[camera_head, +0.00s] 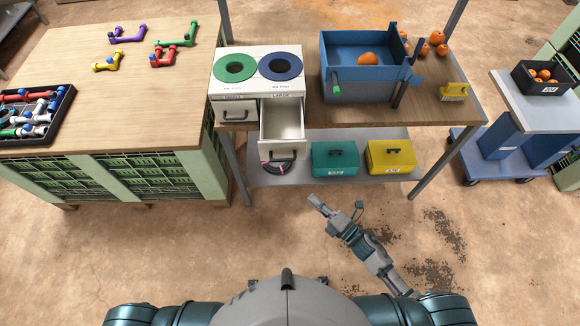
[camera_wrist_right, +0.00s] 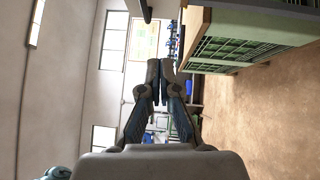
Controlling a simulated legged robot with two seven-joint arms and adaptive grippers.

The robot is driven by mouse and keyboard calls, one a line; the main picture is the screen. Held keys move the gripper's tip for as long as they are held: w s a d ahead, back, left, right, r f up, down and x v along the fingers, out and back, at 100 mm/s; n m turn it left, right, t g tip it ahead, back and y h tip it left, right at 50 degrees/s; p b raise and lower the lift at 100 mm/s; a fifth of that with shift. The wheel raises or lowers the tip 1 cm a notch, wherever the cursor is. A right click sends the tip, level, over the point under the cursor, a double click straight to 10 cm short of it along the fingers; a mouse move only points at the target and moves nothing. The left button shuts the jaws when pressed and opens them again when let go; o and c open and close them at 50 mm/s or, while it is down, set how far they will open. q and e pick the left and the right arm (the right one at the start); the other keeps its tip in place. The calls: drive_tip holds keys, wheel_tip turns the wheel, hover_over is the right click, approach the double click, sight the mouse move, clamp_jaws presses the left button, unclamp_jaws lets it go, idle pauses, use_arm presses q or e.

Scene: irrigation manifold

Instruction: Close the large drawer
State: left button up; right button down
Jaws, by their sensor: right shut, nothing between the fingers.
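The large drawer (camera_head: 283,121) is the right one in a white cabinet (camera_head: 258,80) on the wooden bench. It is pulled out toward me, its inside looks empty, and its dark handle is at its front. My right gripper (camera_head: 314,199) is below and to the right of the drawer in the head view, apart from it, in front of the lower shelf. In the right wrist view the right gripper (camera_wrist_right: 158,85) shows its two fingers together with nothing between them. The drawer cannot be made out in the wrist view. My left gripper is not in view.
The smaller left drawer (camera_head: 236,111) looks shut. A green ring (camera_head: 252,68) and a blue ring (camera_head: 296,67) top the cabinet. A blue bin (camera_head: 350,90) stands to its right. Green (camera_head: 335,158) and yellow (camera_head: 391,156) boxes sit on the lower shelf.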

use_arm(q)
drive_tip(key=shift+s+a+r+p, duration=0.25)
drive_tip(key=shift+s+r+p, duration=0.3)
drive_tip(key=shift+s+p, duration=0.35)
use_arm(e)
drive_tip(key=w+a+r+n, duration=0.1)
drive_tip(key=w+a+r, duration=0.2)
drive_tip(key=w+a, duration=0.5)
drive_tip(key=shift+w+a+r+y, duration=0.15)
drive_tip(key=shift+w+r+y, duration=0.2)
drive_tip(key=shift+w, duration=0.85)
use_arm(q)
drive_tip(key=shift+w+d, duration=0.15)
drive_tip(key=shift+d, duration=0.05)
use_arm(e)
drive_tip(key=shift+d+f, duration=0.1)
drive_tip(key=shift+d, duration=0.2)
